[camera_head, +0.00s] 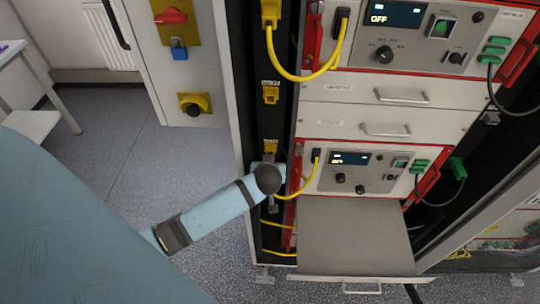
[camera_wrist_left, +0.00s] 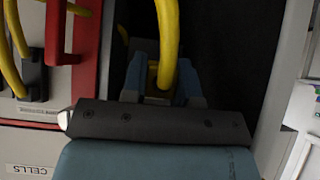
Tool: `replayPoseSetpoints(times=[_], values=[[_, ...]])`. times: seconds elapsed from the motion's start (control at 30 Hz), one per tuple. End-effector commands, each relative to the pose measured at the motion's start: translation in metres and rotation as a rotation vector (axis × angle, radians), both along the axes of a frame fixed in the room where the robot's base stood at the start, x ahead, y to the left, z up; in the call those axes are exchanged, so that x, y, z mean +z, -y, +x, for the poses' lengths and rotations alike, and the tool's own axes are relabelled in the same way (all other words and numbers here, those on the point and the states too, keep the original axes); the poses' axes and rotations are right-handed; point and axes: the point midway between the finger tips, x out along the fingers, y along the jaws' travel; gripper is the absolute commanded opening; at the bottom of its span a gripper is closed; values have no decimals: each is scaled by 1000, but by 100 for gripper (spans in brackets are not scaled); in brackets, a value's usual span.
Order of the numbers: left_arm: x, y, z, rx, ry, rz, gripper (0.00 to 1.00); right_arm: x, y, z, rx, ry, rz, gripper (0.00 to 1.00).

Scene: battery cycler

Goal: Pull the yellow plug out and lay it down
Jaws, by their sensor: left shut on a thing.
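My left gripper (camera_head: 270,162) is at the dark vertical strip of the rack, at the lowest yellow socket (camera_head: 270,146). In the left wrist view its blue fingers (camera_wrist_left: 162,88) are shut around the end of a thick yellow cable (camera_wrist_left: 167,45). The yellow plug itself is mostly hidden between the fingers, and I cannot tell whether it still sits in the socket. In the head view the yellow cable (camera_head: 307,186) loops from the gripper to the front of the lower cycler unit (camera_head: 350,172). My right gripper is not in view.
Another yellow cable (camera_head: 297,77) hangs from the top socket to the upper unit. A middle yellow socket (camera_head: 270,94) is empty. A flat grey shelf (camera_head: 355,235) juts out below the lower unit. A red switch and blue padlock (camera_head: 179,52) are on the left panel.

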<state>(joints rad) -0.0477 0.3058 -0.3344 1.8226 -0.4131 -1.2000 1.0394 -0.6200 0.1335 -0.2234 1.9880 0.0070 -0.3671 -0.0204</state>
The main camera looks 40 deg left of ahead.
Motion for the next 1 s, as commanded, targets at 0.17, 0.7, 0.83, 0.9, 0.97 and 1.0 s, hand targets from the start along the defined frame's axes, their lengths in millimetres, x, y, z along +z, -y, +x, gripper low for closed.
replayPoseSetpoints(times=[0.17,0.7,0.83,0.9,0.97,1.0], values=[[1,4,-6,1,0,-1,14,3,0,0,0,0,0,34],[1,15,-25,-1,0,-1,14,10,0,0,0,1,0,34],[1,18,-29,-1,0,-1,14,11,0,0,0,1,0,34],[1,18,-30,-1,0,-1,14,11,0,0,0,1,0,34],[1,19,-31,-1,0,-1,14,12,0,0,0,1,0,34],[0,19,-31,0,0,0,14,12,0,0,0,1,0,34]])
